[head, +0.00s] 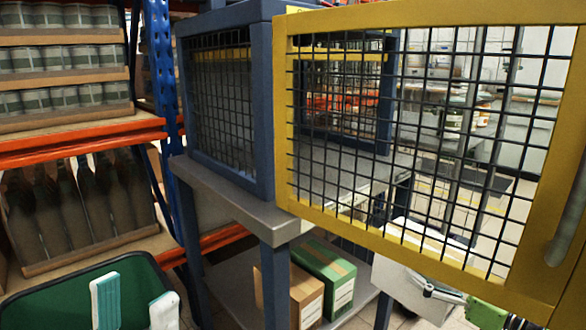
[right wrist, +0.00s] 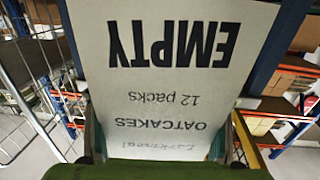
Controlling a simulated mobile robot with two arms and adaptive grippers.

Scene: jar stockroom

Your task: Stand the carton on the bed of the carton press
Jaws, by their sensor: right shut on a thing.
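The carton (right wrist: 170,75) fills the middle of the right wrist view. Its pale label face reads EMPTY, 12 packs and OATCAKES upside down, with green along the lower edge. My right gripper (right wrist: 160,140) is shut on it, a finger showing at each side. The carton press (head: 262,100) has a blue frame and dark mesh sides in the head view. Its yellow mesh gate (head: 432,258) stands across the right of that view. A grey bed (head: 345,180) shows partly through the mesh. My left gripper (head: 134,303) is open and empty at the lower left.
A dark green tub (head: 45,303) lies behind my left gripper. An orange and blue rack (head: 85,135) with cans and bottles stands at the left. A brown carton (head: 304,300) and a green carton (head: 328,270) sit on the shelf under the press.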

